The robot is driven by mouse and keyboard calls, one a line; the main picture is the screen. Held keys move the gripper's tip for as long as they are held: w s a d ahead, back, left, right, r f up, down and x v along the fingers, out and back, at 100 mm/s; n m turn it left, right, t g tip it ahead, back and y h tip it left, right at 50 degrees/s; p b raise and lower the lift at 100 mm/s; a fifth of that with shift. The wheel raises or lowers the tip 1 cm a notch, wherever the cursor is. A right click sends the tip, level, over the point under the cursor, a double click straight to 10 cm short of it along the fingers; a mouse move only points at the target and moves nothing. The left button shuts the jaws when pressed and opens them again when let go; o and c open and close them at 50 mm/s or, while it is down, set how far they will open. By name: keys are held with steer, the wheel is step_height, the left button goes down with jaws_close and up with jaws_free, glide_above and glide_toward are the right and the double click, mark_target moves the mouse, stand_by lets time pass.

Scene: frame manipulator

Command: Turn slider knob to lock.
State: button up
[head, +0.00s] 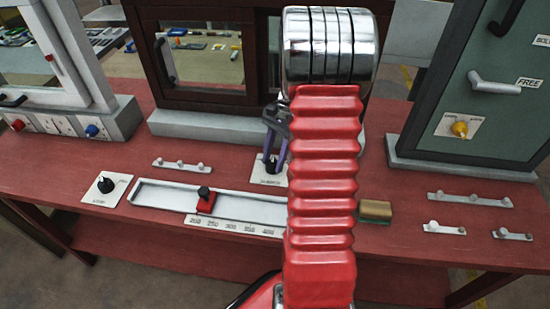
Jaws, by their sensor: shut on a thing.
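The slider is a red block with a black knob (204,192) on top. It sits on a pale slider rail (160,194), a little above the 200 and 250 marks on the scale. I cannot tell from here which way the knob is turned. My gripper (270,165), with purple fingers, points down to the right of the slider knob and apart from it. It is shut on a small dark part at a labelled white plate (268,180). My red arm hides the right end of the rail.
A black knob (106,186) on a white plate stands left of the rail. A small peg bar (181,165) lies behind it. A brown block (376,211) and other peg bars lie to the right. A framed window (203,58) and a green cabinet (490,110) stand behind.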

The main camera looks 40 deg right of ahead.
steer(key=n, duration=0.1)
steer(key=n+g, duration=0.1)
steer(key=n, duration=0.2)
steer(key=shift+w+n+g+h, duration=0.3)
steer(key=shift+w+h, duration=0.05)
steer(key=shift+h, duration=0.05)
steer(key=n, duration=0.2)
steer(key=n+g+h, duration=0.1)
steer(key=n, duration=0.1)
steer(key=shift+w+a+r+n, duration=0.1)
steer(key=shift+a+n, duration=0.05)
steer(key=shift+n, duration=0.25)
steer(key=o, duration=0.8)
steer(key=shift+o, duration=1.3)
